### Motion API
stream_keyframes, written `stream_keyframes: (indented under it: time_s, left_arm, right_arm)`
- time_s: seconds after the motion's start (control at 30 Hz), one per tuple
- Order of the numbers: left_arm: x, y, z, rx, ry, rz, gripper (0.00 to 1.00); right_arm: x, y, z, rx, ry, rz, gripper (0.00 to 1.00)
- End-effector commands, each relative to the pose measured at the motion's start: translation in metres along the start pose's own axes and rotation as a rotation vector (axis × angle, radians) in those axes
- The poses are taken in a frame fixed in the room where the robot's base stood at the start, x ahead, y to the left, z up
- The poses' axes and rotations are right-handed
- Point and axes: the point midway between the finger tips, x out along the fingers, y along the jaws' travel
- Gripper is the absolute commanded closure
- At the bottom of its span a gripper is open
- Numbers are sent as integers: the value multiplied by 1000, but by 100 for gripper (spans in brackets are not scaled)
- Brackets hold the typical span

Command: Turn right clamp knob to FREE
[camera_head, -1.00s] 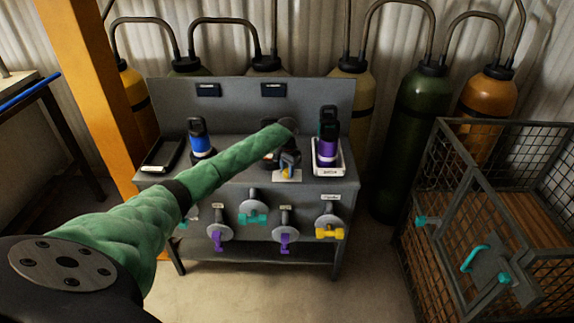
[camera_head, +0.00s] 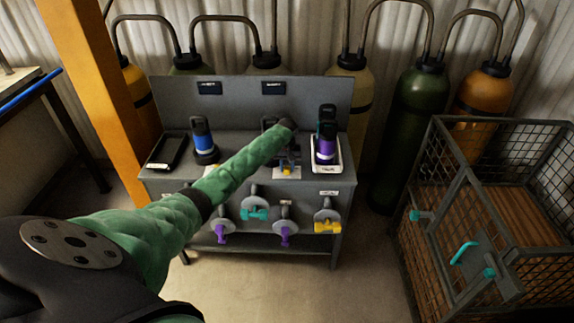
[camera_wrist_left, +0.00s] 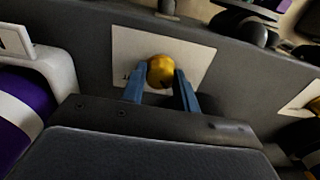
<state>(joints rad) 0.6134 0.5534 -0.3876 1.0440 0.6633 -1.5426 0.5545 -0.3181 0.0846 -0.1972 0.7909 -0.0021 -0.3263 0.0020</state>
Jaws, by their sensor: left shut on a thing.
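My left gripper (camera_head: 288,168) reaches down to the bench top, left of the white tray with the purple bottle. In the left wrist view its two blue fingers (camera_wrist_left: 160,88) are shut on a yellow knob (camera_wrist_left: 161,72), one finger on each side. The knob stands on a white plate (camera_wrist_left: 190,55); the plate's marking is mostly hidden and too small to read. A second white plate with a yellow knob (camera_wrist_left: 314,103) shows at the right edge of the wrist view. My right gripper is not in view.
The grey bench (camera_head: 255,190) holds a blue bottle (camera_head: 204,143), a black tray (camera_head: 169,151) and a purple bottle (camera_head: 325,149) in a white tray. Teal, purple and yellow valve handles stick out of its front. A wire cage (camera_head: 470,230) stands at right; gas cylinders line the back.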

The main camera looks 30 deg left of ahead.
Motion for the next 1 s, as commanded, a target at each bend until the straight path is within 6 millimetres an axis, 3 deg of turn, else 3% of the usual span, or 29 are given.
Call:
stream_keyframes:
  time_s: [0.53,0.57,0.67,1.0]
  left_arm:
    - [-2,0,-2,-26,4,2,93]
    - [-2,0,-2,-26,4,2,66]
    - [-2,0,-1,-25,3,2,48]
    - [-3,0,-1,-24,2,1,48]
  right_arm:
    - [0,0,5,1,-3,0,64]
    - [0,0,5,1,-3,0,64]
    - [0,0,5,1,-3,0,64]
    - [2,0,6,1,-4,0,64]
